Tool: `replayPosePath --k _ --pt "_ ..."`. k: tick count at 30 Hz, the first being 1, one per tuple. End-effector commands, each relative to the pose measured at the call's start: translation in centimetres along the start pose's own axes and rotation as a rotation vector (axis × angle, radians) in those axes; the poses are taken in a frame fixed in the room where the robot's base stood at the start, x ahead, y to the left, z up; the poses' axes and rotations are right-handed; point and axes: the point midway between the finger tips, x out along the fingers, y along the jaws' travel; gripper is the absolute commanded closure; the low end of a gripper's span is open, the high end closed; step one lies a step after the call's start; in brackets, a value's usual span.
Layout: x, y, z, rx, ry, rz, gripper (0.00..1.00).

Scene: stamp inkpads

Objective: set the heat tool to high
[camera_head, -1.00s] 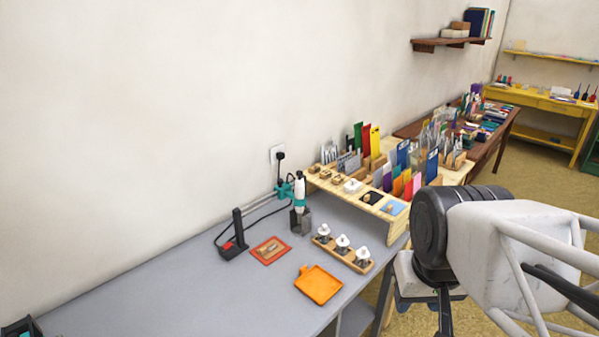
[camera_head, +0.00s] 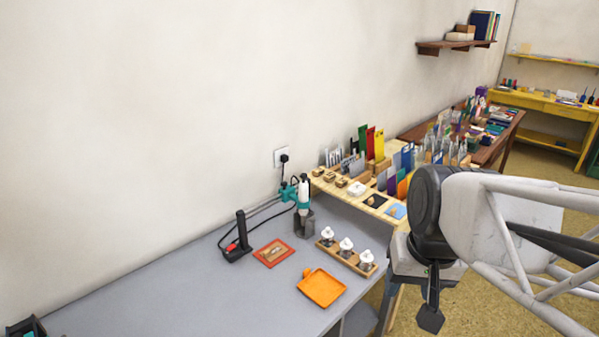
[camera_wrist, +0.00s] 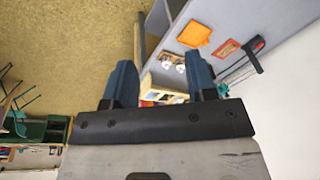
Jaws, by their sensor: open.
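The heat tool (camera_head: 303,192), white with teal parts, stands upright in a dark grey stand (camera_head: 304,224) at the back of the grey bench. Its setting is too small to read. A cable runs from it towards the wall socket. My gripper (camera_head: 431,300) is off the bench's right side, well apart from the tool, in the head view. In the wrist view, my gripper (camera_wrist: 160,80) shows two blue fingers spread apart with nothing between them. I cannot make out the heat tool clearly in the wrist view.
On the grey bench (camera_head: 190,290) are a black upright device with a red part (camera_head: 239,240), a red-edged mat (camera_head: 287,246), an orange tray (camera_head: 339,288) and a wooden rack (camera_head: 330,250) of white-topped jars. A wooden stamp rack (camera_head: 345,198) stands right of the tool.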

Motion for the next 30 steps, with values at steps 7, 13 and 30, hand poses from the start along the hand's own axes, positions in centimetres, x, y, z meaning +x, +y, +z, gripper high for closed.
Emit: replayPosePath --k 7,13,30 --pt "0.1 -2.0 -4.0 0.129 -0.094 -0.089 0.48" --pt "0.4 -3.8 -7.4 0.236 -0.174 -0.161 0.48" --pt "2.4 -8.4 -17.9 0.527 -0.414 -0.357 0.48"
